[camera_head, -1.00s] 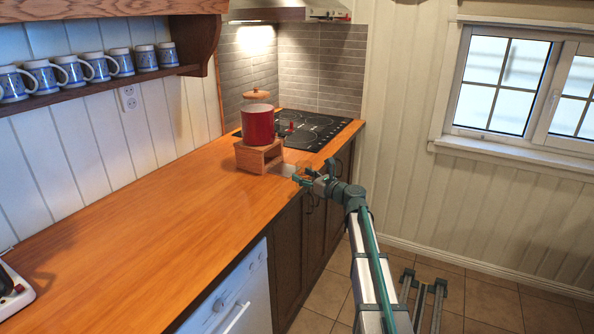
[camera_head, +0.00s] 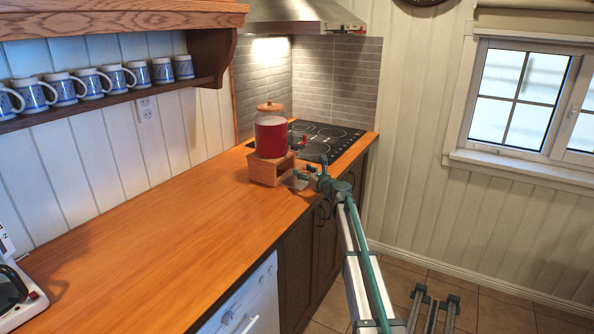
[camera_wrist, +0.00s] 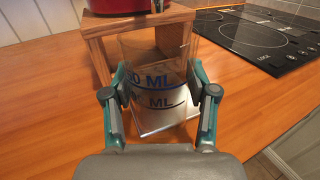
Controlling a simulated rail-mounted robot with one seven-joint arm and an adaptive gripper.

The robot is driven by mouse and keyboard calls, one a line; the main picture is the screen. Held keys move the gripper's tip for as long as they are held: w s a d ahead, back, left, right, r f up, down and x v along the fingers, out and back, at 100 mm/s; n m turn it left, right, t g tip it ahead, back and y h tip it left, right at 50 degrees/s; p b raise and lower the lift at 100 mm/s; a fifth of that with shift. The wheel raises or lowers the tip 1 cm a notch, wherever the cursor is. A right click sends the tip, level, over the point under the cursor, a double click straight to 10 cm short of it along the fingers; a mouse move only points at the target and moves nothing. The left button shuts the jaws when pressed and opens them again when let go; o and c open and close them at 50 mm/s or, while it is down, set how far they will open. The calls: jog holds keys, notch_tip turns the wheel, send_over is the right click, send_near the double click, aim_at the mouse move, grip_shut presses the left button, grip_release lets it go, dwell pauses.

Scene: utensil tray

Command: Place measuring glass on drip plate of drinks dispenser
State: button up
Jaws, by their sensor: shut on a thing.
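The drinks dispenser (camera_head: 271,137) is a clear jar of red liquid with a wooden lid, on a wooden stand (camera_head: 262,173). Its drip plate (camera_head: 294,183) is a thin silvery sheet in front of the stand; it also shows in the wrist view (camera_wrist: 165,128). The measuring glass (camera_wrist: 153,66) is clear with blue ML markings. It stands upright between the fingers of my gripper (camera_wrist: 159,92), which is shut on it. The glass appears over the drip plate, in front of the stand opening. I cannot tell whether its base touches the plate. My gripper (camera_head: 306,173) hides most of it in the head view.
A black cooktop (camera_head: 325,140) lies behind the dispenser. The wooden counter (camera_head: 165,225) is clear in the middle. A white appliance (camera_head: 22,295) stands at the near left. Several blue-and-white mugs (camera_head: 67,90) line the wall shelf.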

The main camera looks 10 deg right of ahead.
jog(key=x, duration=0.4)
jog(key=shift+w+a+r+p, duration=0.1)
jog(key=shift+w+a+p, duration=0.05)
jog(key=shift+w+p, duration=0.2)
jog(key=shift+a+f, duration=0.1)
jog(key=shift+f, duration=0.7)
jog(key=shift+f, duration=0.15)
jog(key=o, duration=1.3)
jog(key=shift+s, duration=0.15)
jog(key=b+v, duration=0.1)
jog(key=v, duration=1.1)
